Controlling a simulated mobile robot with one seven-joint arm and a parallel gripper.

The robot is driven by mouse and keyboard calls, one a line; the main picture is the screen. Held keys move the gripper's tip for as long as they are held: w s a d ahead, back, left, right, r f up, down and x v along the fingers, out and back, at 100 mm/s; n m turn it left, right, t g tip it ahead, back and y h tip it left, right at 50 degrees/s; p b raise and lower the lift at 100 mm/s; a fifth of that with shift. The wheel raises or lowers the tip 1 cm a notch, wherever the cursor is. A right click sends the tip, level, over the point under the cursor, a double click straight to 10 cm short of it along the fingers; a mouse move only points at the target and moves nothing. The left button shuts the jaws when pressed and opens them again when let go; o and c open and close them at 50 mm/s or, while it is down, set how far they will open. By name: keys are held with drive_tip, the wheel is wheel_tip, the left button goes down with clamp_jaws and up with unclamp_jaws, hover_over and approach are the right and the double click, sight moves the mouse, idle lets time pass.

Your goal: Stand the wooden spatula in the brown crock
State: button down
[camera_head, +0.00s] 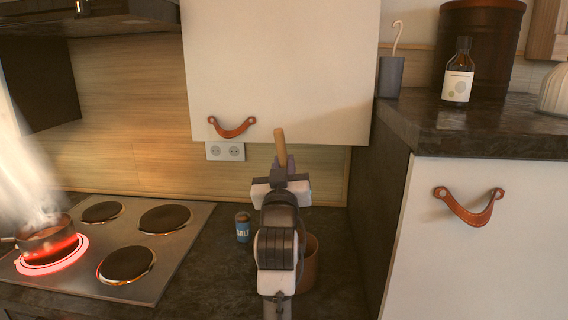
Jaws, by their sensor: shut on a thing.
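My gripper (283,166) is in the middle of the head view, seen from behind, over the dark counter. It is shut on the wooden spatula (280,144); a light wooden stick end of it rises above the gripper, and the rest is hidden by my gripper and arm. The brown crock (311,262) stands on the counter below, mostly hidden behind my arm; its right side and part of its rim show. I cannot tell whether the spatula's lower end is above the crock or inside it.
A blue salt container (242,227) stands just left of the crock. At left, a steaming pot (43,242) sits on a glowing red burner of the hob (190,246). A white cabinet (280,60) hangs above. A taller dark counter (480,130) with a bottle (458,80) bounds the right.

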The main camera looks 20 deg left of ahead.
wheel_tip(320, 180, down, 12)
drive_tip(key=b, duration=0.8)
drive_tip(key=shift+f, duration=0.2)
drive_tip(key=shift+f+b, duration=0.3)
drive_tip(key=shift+b, duration=0.15)
idle(0.4)
drive_tip(key=c, duration=1.3)
unclamp_jaws()
drive_tip(key=shift+o, duration=0.2)
drive_tip(key=b+v, duration=1)
drive_tip(key=v, duration=0.3)
drive_tip(key=shift+s, duration=0.3)
drive_tip(key=shift+d+b, duration=0.15)
drive_tip(key=shift+b, duration=0.15)
